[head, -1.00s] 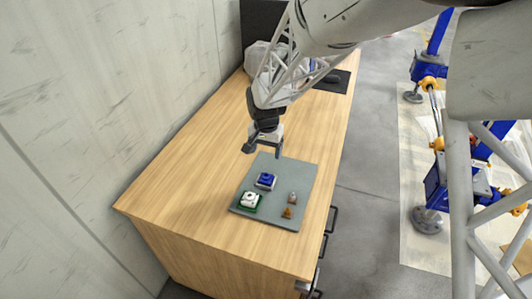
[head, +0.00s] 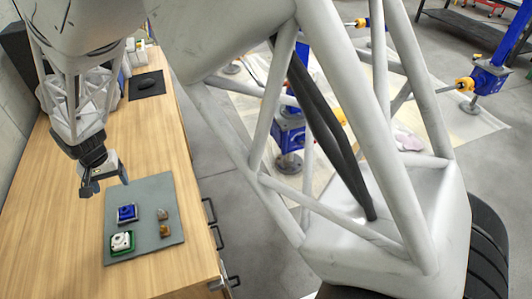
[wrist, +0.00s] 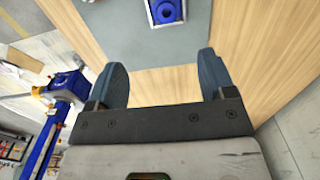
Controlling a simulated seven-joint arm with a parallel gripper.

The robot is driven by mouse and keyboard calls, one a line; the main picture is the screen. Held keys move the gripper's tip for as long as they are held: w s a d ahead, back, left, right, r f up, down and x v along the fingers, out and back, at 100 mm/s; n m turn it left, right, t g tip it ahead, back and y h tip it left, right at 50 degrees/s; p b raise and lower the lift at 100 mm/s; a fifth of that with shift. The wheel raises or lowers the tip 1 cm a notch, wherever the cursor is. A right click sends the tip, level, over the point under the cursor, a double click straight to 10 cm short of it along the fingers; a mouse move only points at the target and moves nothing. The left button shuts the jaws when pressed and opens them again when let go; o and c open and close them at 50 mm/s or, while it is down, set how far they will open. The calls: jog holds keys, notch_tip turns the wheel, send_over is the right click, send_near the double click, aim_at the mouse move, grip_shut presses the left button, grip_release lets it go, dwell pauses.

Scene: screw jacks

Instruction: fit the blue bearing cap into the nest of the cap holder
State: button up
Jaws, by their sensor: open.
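The blue bearing cap (head: 127,211) lies on the grey mat, on or in a whitish square base. In the wrist view the blue cap (wrist: 166,10) shows a round raised ring and is cut by the top edge. Nearer on the mat is a green square piece (head: 113,250) with a white part (head: 121,240) on it. I cannot tell for sure which piece is the cap holder. My gripper (head: 105,186) is open and empty, above the table by the mat's far left corner. In the wrist view its two dark fingers (wrist: 160,72) are apart with bare table between them.
The grey mat (head: 155,190) also carries a greyish small piece (head: 162,214) and an orange-brown one (head: 165,230) on its right side. The wooden table (head: 60,235) is clear left of the mat. A black pad (head: 146,85) lies at the far end.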

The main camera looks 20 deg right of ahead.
jog(key=s+d+r+t, duration=0.1)
jog(key=s+d+r, duration=0.3)
jog(key=d+r, duration=0.6)
jog(key=s+d+r, duration=0.3)
jog(key=d+r, duration=0.3)
jog(key=d, duration=0.8)
jog(key=s+d+r, duration=0.2)
jog(key=s+d, duration=0.6)
jog(key=s, duration=0.1)
jog(key=s+d+r+t, duration=0.1)
jog(key=s+d+r, duration=0.1)
jog(key=s+d, duration=0.6)
jog(key=shift+s+d+r+t, duration=0.2)
jog(key=shift+s+r+t, duration=0.1)
jog(key=shift+s, duration=0.95)
